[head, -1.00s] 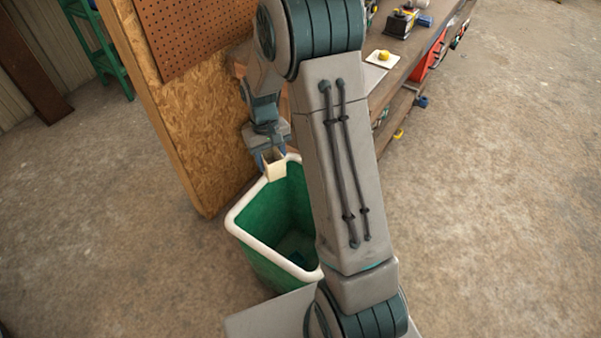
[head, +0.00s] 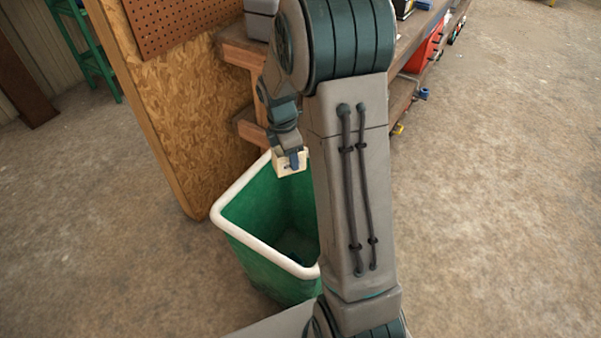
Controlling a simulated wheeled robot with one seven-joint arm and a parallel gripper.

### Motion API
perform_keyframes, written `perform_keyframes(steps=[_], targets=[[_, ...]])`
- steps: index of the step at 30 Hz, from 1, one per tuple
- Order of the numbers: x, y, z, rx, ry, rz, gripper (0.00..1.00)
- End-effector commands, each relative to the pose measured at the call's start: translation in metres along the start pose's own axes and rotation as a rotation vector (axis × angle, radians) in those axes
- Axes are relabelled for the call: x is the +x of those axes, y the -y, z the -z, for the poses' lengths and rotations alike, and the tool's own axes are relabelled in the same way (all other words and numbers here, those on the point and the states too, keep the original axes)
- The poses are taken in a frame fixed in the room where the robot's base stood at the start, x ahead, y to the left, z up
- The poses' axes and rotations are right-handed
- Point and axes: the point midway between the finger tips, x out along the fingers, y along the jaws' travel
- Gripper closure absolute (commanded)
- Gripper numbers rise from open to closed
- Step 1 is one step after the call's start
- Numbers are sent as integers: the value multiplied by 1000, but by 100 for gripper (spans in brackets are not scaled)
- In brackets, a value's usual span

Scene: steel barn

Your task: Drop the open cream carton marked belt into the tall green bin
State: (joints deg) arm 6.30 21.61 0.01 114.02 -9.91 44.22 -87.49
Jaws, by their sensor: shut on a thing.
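The cream carton (head: 283,169) is small and boxy, and its marking is too small to read. My gripper (head: 291,160) is shut on it and holds it over the back part of the green bin's mouth. The tall green bin (head: 262,265) stands on the floor with a thick white rim (head: 232,233). Its right side is hidden behind my arm. The inside of the bin is dark at the bottom, and I cannot tell what lies there.
A chipboard panel (head: 190,125) with brown pegboard (head: 180,22) stands behind and left of the bin. A wooden workbench (head: 240,52) runs behind my arm, with a red thing (head: 424,50) under it. A green stool (head: 85,45) stands far left. The concrete floor at right is clear.

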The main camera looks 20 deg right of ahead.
Motion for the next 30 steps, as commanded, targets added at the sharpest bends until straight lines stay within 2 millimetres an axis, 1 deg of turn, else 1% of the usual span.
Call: perform_keyframes(steps=[1,6,12,15,18,23,26,30], targets=[[13,0,-2,-57,0,-8,75],[29,1,-11,-275,0,-35,75],[42,2,-19,-483,1,-60,75],[46,2,-21,-550,0,-67,75],[47,2,-22,-592,-1,-72,75],[51,2,-23,-614,-1,-74,75],[58,2,-22,-613,-1,-74,75],[72,2,-20,-612,0,-74,75]])
